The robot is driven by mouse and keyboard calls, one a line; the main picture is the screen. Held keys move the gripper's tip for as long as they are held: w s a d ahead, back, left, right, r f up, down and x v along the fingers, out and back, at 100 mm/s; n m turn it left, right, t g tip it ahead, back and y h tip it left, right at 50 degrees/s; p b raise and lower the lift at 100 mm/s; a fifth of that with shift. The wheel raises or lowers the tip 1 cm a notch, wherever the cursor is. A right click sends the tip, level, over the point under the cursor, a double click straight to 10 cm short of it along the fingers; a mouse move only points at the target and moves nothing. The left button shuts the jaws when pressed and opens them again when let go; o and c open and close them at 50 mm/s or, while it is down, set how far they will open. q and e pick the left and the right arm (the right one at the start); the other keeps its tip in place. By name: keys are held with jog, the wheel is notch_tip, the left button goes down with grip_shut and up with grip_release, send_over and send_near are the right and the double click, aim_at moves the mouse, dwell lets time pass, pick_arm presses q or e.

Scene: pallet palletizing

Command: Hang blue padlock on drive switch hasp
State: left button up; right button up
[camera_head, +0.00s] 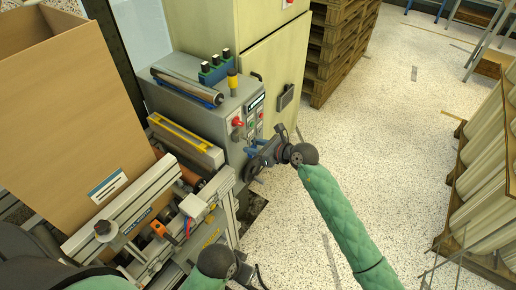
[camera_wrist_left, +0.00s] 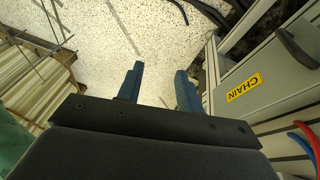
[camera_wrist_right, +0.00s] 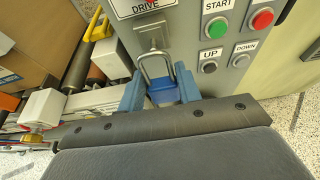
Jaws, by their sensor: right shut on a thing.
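The blue padlock (camera_wrist_right: 164,95) sits between the fingers of my right gripper (camera_wrist_right: 160,88), which is shut on its body. Its silver shackle points up at the metal hasp (camera_wrist_right: 151,38) under the DRIVE label (camera_wrist_right: 143,6). The shackle's top overlaps the lower part of the hasp; I cannot tell whether it passes through it. In the head view my right gripper (camera_head: 256,166) is at the front of the grey control box (camera_head: 222,115). My left gripper (camera_wrist_left: 158,82) is open and empty, low beside the machine, above the floor.
START, STOP-like red, UP and DOWN buttons (camera_wrist_right: 238,38) are right of the hasp. A roller conveyor (camera_head: 165,200) with a large cardboard box (camera_head: 70,100) stands at left. The speckled floor (camera_head: 400,110) is open.

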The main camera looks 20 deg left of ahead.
pick_arm(q)
jog(key=shift+w+d+f+b, duration=0.3)
jog(key=shift+d+f, duration=0.1)
jog(key=shift+d, duration=0.3)
pick_arm(e)
jog(key=shift+x, duration=1.65)
jog(key=shift+a, duration=0.1)
pick_arm(q)
jog(key=shift+a, duration=0.2)
pick_arm(e)
jog(key=o, duration=1)
jog(key=shift+o, duration=0.2)
